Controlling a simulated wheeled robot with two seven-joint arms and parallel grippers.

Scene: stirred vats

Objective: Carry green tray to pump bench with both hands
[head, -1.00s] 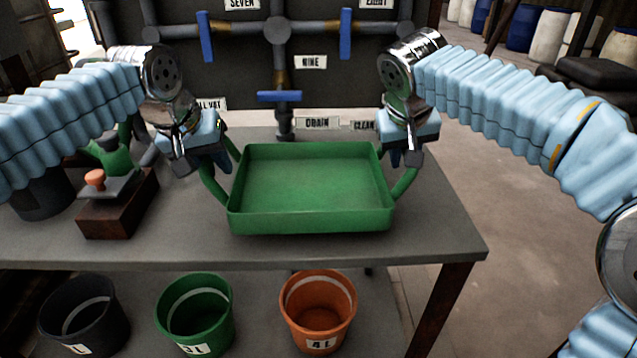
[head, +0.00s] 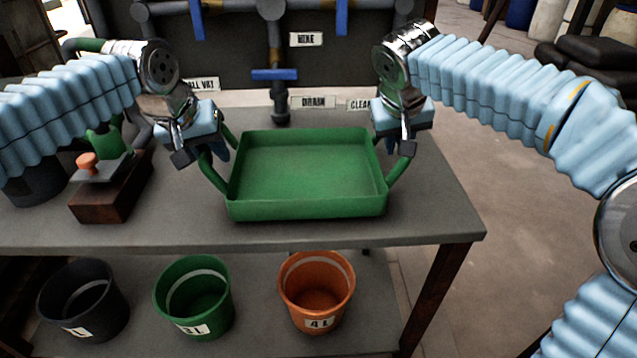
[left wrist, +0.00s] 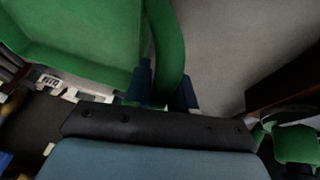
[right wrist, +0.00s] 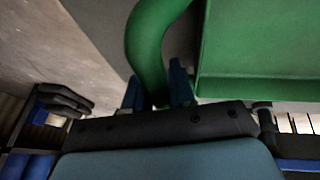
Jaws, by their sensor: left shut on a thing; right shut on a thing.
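The green tray (head: 306,172) is empty and looks level over the grey bench top. I cannot tell whether it touches the bench or hangs just above it. My left gripper (head: 212,155) is shut on the tray's left loop handle, and the left wrist view shows its blue fingers (left wrist: 163,88) on either side of the green bar. My right gripper (head: 398,150) is shut on the right loop handle, with its fingers (right wrist: 158,88) around the bar in the right wrist view. The tray's far corners are partly near my grippers but its inside is clear.
The grey bench (head: 440,215) carries a brown block with an orange knob (head: 87,162) at left. A black bucket (head: 83,300), green bucket (head: 194,298) and orange bucket (head: 316,290) stand on the shelf below. A dark panel with pipes and blue valve handles (head: 274,75) is behind. Floor is open at right.

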